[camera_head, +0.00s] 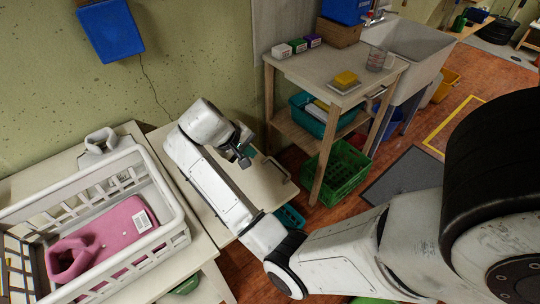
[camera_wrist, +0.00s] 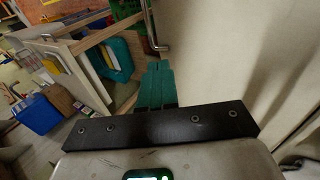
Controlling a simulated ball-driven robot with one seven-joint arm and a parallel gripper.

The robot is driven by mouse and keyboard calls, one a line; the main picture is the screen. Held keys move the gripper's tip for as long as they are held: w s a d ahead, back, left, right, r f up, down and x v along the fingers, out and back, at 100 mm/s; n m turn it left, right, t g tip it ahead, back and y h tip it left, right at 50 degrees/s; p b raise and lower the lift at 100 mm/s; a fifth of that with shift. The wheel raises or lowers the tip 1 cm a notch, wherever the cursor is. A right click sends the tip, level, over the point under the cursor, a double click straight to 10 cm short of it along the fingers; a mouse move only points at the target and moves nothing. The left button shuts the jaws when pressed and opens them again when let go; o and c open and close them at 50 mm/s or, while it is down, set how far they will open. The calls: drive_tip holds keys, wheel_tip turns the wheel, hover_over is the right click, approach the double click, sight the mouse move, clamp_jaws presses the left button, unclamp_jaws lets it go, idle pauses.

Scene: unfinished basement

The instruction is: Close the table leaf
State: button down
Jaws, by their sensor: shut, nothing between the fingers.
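The table leaf (camera_head: 262,187) is a cream panel with a bar handle on its right edge, beside the left table in the head view. It looks raised and roughly level, but my arm hides part of it and its exact angle is unclear. In the wrist view the pale leaf (camera_wrist: 215,45) fills the right side, and its metal handle (camera_wrist: 154,32) shows at the top. My gripper (camera_head: 244,158) is over the leaf, short of the handle. In the wrist view its teal fingers (camera_wrist: 155,85) are together and empty; whether they touch the leaf is unclear.
A white basket (camera_head: 170,195) with a pink item stands on the left table. A wooden cart (camera_head: 315,68) with bins stands behind the leaf on the right, and a green crate (camera_head: 345,172) sits under it. A grey mat (camera_head: 405,178) lies on open floor.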

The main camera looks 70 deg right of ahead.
drive_tip(key=d+r, duration=0.1)
drive_tip(key=p, duration=0.2)
approach(273, 161)
drive_tip(key=x, duration=0.6)
drive_tip(key=shift+s+d+f, duration=0.1)
drive_tip(key=shift+d+f, duration=0.05)
drive_tip(key=shift+f, duration=0.05)
drive_tip(key=shift+d+f+m, duration=0.1)
drive_tip(key=shift+f+m, duration=0.05)
drive_tip(key=shift+m, duration=0.15)
drive_tip(key=shift+f+b, duration=0.1)
drive_tip(key=shift+b, duration=0.2)
